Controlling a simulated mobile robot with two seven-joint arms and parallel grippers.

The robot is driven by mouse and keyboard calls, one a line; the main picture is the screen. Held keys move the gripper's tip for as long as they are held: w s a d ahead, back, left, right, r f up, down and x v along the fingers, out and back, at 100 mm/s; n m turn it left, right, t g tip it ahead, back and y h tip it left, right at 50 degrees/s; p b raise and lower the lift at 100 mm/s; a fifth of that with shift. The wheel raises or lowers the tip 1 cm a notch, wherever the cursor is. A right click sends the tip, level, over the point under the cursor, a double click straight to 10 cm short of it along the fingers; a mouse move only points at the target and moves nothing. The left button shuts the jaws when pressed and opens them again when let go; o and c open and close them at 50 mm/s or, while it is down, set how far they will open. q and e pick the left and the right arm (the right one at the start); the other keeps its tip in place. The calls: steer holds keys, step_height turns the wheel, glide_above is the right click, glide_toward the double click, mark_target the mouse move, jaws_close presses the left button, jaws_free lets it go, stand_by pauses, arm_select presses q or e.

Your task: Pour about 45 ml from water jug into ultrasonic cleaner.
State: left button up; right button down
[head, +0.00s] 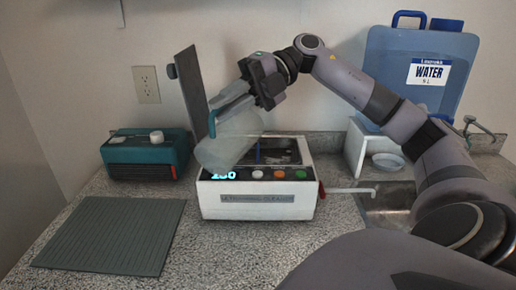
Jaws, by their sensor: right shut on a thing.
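The ultrasonic cleaner (258,206) is a white box with a dark open basin on top, lit cyan digits and several coloured buttons on its front. Its dark lid (190,88) stands upright at the left. The water jug (226,143) is a translucent pale vessel with a teal part at its upper left. It hangs tilted over the left part of the cleaner and hides some of the basin. My right gripper (240,97) is shut on the jug at its upper end. I cannot make out a stream or the water level. My left gripper is not in view.
A teal device (147,155) with a white knob stands at the back left, and a ribbed grey-green mat (112,236) lies in front of it. A blue water container (418,70) stands at the back right, above a small bowl (388,161) and a sink (388,203).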

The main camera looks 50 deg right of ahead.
mark_target(214, 144)
steer(key=shift+w+d+y, duration=0.1)
steer(key=shift+d+y, duration=0.3)
steer(key=shift+d, duration=0.3)
stand_by(1.6)
steer(key=a, duration=0.1)
steer(key=h+p, duration=0.1)
steer(key=a+r+p, duration=0.1)
steer(key=shift+s+a, duration=0.25)
steer(key=shift+a, duration=0.05)
steer(key=a+h+p, duration=0.2)
steer(key=p, duration=0.2)
steer(key=shift+s+r+n, duration=0.1)
steer(key=shift+n, duration=0.3)
steer(key=shift+f+h, duration=0.25)
steer(key=shift+h, duration=0.05)
steer(key=shift+a+r+h, duration=0.3)
steer(key=shift+a, duration=0.15)
steer(key=shift+s+a+f+h, duration=0.1)
steer(key=shift+a+f+h, duration=0.05)
steer(key=shift+h, duration=0.35)
steer(key=shift+g, duration=0.3)
